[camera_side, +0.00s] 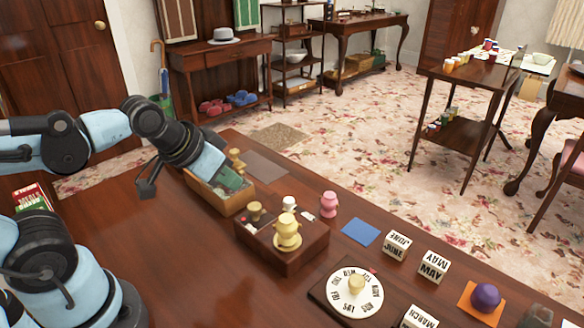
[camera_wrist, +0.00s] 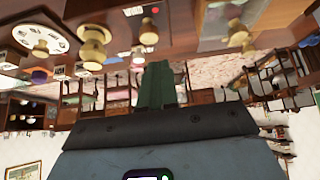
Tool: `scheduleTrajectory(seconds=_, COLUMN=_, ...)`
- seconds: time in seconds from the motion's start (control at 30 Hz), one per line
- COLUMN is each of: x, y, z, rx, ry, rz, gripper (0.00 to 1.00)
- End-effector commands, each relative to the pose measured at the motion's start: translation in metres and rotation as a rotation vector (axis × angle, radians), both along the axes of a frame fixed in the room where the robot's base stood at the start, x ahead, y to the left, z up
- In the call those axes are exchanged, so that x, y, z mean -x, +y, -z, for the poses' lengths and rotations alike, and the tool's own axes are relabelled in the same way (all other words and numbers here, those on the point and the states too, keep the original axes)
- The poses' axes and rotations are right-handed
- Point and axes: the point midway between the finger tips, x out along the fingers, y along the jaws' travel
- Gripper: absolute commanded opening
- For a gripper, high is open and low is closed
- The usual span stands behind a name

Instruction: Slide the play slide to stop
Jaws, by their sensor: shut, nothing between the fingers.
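A brown wooden control box (camera_side: 284,252) stands near the middle of the table. It carries a large yellow knob (camera_side: 287,233), a smaller olive knob (camera_side: 255,211), a white knob (camera_side: 289,203), a small red spot and a small white label. I cannot tell which knob is the play slide or read its label. In the wrist view, which looks upside down, yellow knobs (camera_wrist: 95,45) and the red spot (camera_wrist: 155,10) show at the top. My gripper (camera_side: 232,178), with green fingers (camera_wrist: 157,86), is shut and empty. It is left of and behind the control box, apart from its knobs.
An open-topped wooden box (camera_side: 222,203) lies just below my gripper. The table's left front is bare.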

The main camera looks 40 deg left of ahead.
Motion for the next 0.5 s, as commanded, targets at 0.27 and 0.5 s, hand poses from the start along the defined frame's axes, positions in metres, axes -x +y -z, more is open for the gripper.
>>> scheduleTrajectory(seconds=0.27, x=-0.005, y=-0.010, z=-0.004, rx=0.184, ry=-0.006, rz=-0.208, gripper=0.00)
scheduleTrajectory(seconds=0.5, x=-0.009, y=-0.020, z=-0.007, rx=0.382, ry=-0.001, rz=-0.431, gripper=0.00)
